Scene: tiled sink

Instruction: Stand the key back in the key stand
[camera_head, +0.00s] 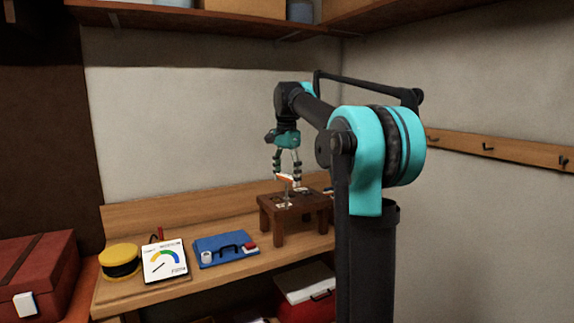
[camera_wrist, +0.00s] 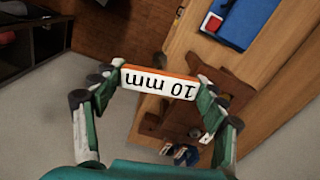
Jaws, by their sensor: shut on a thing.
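My gripper (camera_head: 287,178) is shut on the key (camera_head: 285,177), whose white block with an orange edge shows between the fingertips. In the wrist view my gripper (camera_wrist: 161,82) holds the key (camera_wrist: 158,84) by its ends, and "10 mm" reads upside down on it. The key is above a small dark wooden table (camera_head: 275,212). Small pale and dark items (camera_head: 285,202) lie on that table. I cannot tell which of them is the key stand. The part of the key below the block is too small to make out.
The small table stands on a wooden bench (camera_head: 218,277). To its left are a blue case (camera_head: 222,246), a gauge card (camera_head: 164,262) and a yellow-black spool (camera_head: 120,262). A red toolbox (camera_head: 40,275) is at far left. A wall is close behind.

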